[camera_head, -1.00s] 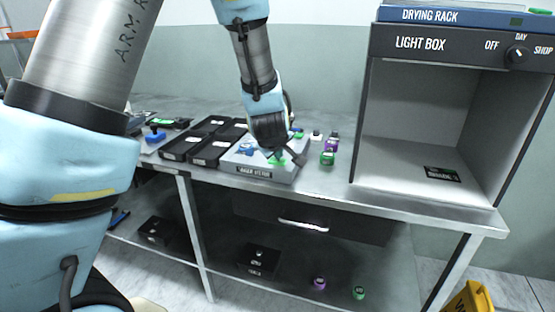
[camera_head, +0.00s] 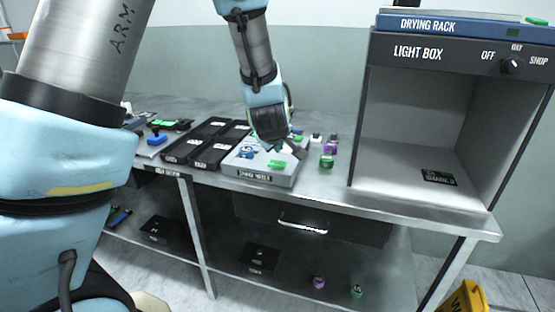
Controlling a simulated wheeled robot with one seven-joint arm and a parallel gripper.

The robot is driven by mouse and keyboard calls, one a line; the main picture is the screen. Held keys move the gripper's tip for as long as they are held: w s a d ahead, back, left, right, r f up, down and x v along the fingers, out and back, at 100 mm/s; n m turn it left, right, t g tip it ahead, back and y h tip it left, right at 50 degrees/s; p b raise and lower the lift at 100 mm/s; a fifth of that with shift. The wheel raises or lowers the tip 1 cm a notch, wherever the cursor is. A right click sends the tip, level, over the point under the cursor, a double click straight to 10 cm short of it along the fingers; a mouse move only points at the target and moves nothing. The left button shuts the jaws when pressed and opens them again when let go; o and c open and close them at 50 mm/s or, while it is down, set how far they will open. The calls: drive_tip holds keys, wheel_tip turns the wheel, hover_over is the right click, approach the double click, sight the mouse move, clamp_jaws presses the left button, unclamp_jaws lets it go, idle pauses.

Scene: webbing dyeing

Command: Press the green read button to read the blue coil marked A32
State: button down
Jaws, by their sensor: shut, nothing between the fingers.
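A grey meter box (camera_head: 262,178) with a dark label on its front lies on the bench, its label too small to read surely. A bright green patch (camera_head: 278,164) shows on its top near the front; I take it for the read button, but cannot tell it from a small display. A blue coil (camera_head: 246,153) sits on the left part of the box top; its marking is not legible. My gripper (camera_head: 285,150) is shut and empty, just above the box top and behind the green patch. It hides part of the box; contact cannot be judged.
Black trays (camera_head: 211,152) lie left of the box. Green (camera_head: 326,161) and purple (camera_head: 331,146) coils stand close on its right. The light box (camera_head: 408,182) stands further right. A blue stamp-like item (camera_head: 156,138) is at the left. Bench is clear between coils and light box.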

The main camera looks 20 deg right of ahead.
sight(278, 165)
wheel_tip(278, 165, up, 3)
drive_tip(key=shift+r+p, duration=0.2)
drive_tip(key=shift+p, duration=0.95)
drive_tip(key=shift+f, duration=0.1)
drive_tip(key=s+a+m+g+y, duration=0.2)
drive_tip(key=s+a, duration=0.3)
drive_tip(key=a, duration=1.3)
drive_tip(key=s+a+r+m+g+y, duration=0.1)
drive_tip(key=s+a+g, duration=0.3)
drive_tip(key=a, duration=1.4)
drive_tip(key=shift+s+a+m+y, duration=0.15)
drive_tip(key=shift+s+m+y, duration=0.3)
drive_tip(key=shift+y, duration=0.35)
drive_tip(key=shift+w+r, duration=0.1)
